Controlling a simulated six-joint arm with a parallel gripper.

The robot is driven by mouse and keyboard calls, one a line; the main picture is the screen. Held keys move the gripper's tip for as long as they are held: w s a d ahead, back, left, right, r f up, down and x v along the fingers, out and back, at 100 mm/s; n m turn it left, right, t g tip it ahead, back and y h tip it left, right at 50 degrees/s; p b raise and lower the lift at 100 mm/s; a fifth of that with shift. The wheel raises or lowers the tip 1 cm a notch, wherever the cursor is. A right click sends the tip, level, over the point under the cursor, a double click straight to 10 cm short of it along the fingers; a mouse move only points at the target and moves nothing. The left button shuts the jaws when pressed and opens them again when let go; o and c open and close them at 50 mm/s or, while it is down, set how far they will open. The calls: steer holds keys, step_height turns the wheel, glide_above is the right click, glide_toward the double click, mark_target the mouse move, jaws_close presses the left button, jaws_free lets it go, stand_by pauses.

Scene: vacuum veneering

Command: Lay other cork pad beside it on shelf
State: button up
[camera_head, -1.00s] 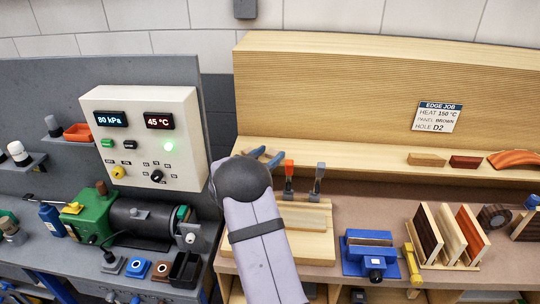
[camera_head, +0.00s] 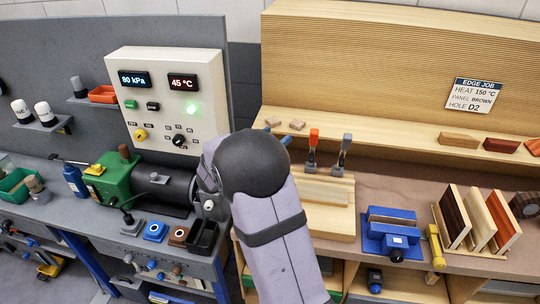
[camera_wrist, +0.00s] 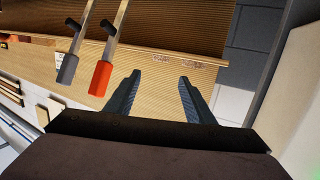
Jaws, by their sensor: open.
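Two small tan cork pads lie side by side on the wooden shelf (camera_head: 375,142), one (camera_wrist: 160,58) to the left of the other (camera_wrist: 188,63) in the wrist view, with a small gap between them. In the head view my arm hides most of the gripper.
An orange-handled and a grey-handled clamp (camera_head: 313,145) (camera_head: 343,150) stand just right of my gripper. The control box (camera_head: 165,100) is close on the left. Coloured blocks (camera_head: 458,139) lie farther right along the shelf. The shelf between is clear.

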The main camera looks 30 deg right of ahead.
steer(key=w+a+f+n+t+y, duration=0.3)
steer(key=w+a+n+t+y, duration=0.3)
steer(key=a, duration=0.4)
steer(key=s+a+f+n+g+y, duration=0.1)
steer(key=s+a+f+n+y, duration=0.1)
steer(key=s+a+f+y, duration=0.3)
steer(key=s+a+f+n+g+y, duration=0.1)
steer(key=a+n+g+y, duration=0.15)
steer(key=a, duration=0.55)
steer(key=s+a+f+n+g, duration=0.1)
steer(key=s+f+g, duration=0.1)
steer(key=s, duration=0.6)
steer(key=s+a+f+n+g+y, duration=0.1)
steer(key=s+f+g, duration=0.1)
steer(key=s, duration=0.7)
steer(key=s+a+f+n+g, duration=0.1)
steer(key=s+f+g, duration=0.2)
steer(key=s, duration=0.6)
steer(key=shift+s+a+g, duration=0.15)
steer(key=shift+s+g, duration=0.1)
steer(key=shift+g, duration=0.5)
steer(key=shift+y, duration=0.25)
